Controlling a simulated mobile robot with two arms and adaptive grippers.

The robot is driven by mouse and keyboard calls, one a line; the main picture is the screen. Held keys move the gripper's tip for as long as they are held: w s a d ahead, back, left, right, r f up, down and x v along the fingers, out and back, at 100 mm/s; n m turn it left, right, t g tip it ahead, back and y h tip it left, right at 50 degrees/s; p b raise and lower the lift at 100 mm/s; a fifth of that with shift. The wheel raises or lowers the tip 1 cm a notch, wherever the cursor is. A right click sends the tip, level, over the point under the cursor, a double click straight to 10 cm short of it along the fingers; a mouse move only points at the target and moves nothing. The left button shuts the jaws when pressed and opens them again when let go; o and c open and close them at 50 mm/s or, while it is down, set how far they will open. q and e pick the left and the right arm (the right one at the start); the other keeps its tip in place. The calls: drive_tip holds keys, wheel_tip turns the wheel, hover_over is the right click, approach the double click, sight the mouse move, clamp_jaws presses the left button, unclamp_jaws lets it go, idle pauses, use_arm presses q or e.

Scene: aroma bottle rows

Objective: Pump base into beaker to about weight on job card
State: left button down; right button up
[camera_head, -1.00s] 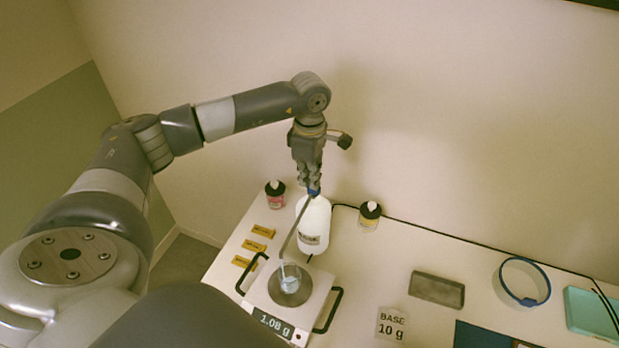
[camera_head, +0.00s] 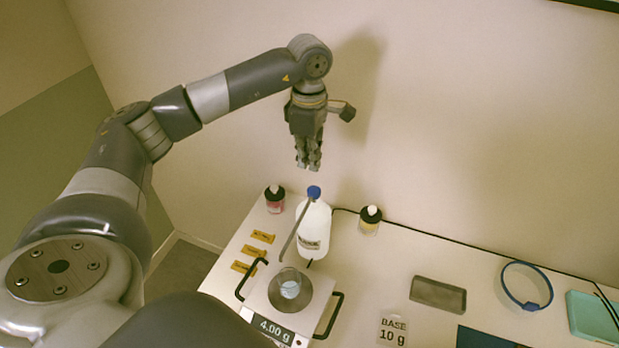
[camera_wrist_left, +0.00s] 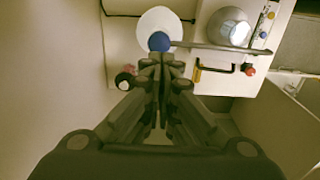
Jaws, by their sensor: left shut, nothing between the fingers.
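The white base bottle (camera_head: 314,226) stands behind the scale, its blue pump head (camera_head: 314,192) up and its long spout reaching over the beaker. The glass beaker (camera_head: 290,289) holds some pale blue liquid and stands on the round plate of the scale (camera_head: 259,292). The scale's display (camera_head: 272,328) reads 4.00 g. The job card (camera_head: 392,331) says BASE 10 g. My left gripper (camera_head: 308,168) is shut and empty, above the pump head and apart from it. In the left wrist view the blue pump head (camera_wrist_left: 159,41) shows just beyond the fingertips. My right gripper is not in view.
Two small dark-capped bottles, one pink-labelled (camera_head: 274,204) and one yellowish (camera_head: 369,225), flank the base bottle. Yellow labels (camera_head: 254,252) lie at left. A grey block (camera_head: 438,294), a blue ring (camera_head: 543,296) and a teal tray (camera_head: 590,316) are at right. Black handles flank the scale.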

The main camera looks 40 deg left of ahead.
use_arm(q)
drive_tip(key=shift+w+r+b, duration=0.1)
drive_tip(key=shift+r+b, duration=0.45)
drive_tip(key=shift+r, duration=2.2)
drive_tip(key=shift+f, duration=0.1)
